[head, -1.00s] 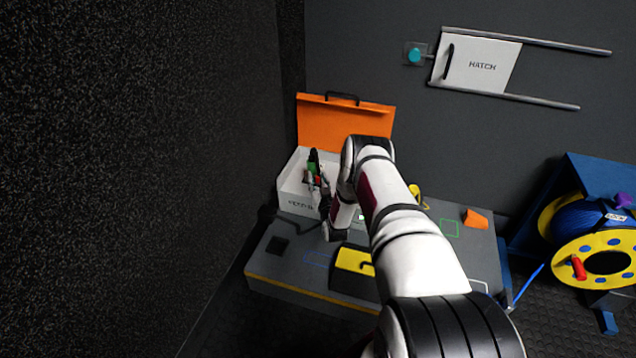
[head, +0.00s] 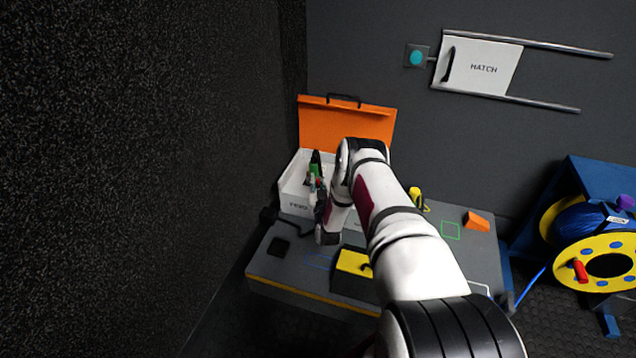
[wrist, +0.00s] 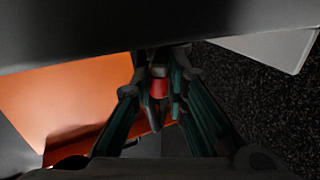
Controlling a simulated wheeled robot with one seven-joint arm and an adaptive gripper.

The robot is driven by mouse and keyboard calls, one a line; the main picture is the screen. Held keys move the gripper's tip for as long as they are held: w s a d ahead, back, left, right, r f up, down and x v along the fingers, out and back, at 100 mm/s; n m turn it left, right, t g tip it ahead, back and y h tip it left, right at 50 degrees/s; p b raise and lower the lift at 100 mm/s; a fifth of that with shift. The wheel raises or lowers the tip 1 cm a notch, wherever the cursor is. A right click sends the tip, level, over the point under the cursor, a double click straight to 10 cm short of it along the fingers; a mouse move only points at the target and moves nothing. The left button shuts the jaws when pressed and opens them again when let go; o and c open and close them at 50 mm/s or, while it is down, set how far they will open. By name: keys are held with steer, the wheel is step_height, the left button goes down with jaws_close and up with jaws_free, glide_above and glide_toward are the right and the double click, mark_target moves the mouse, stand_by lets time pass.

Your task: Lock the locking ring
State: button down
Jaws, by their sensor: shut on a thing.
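The white box (head: 292,195) sits on a grey bench (head: 290,268), with its orange lid (head: 345,122) open behind. A yellow block (head: 352,263) and an orange wedge (head: 477,221) are also on the bench. A dark speckled wall is close on the left. A cable reel (head: 566,254) stands right.

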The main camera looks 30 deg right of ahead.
steer(key=m+g+h, duration=0.1)
steer(key=a+m+g+h, duration=0.1)
steer(key=h, duration=0.1)
steer(key=w+m+g+h, duration=0.1)
steer(key=m+h, duration=0.1)
steer(key=shift+a+g, duration=0.3)
steer(key=shift+a, duration=0.05)
steer(key=shift+w+a+m+g+h, duration=0.25)
steer(key=shift+m+g+h, duration=0.5)
steer(key=shift+g, duration=0.3)
steer(key=shift+w+a+m+g+h, duration=0.2)
steer(key=shift+m+g+h, duration=0.4)
steer(key=shift+m+g, duration=0.35)
steer(key=shift+w+a+m+g+h, duration=0.25)
steer(key=shift+m+g+h, duration=0.45)
steer(key=shift+g, duration=0.4)
steer(key=shift+w+f+m+g, duration=0.15)
steer(key=shift+m+g, duration=0.15)
steer(key=shift+g, duration=0.3)
steer(key=c, duration=1.6)
jaws_free()
steer(key=shift+a, duration=0.1)
steer(key=v, duration=1.2)
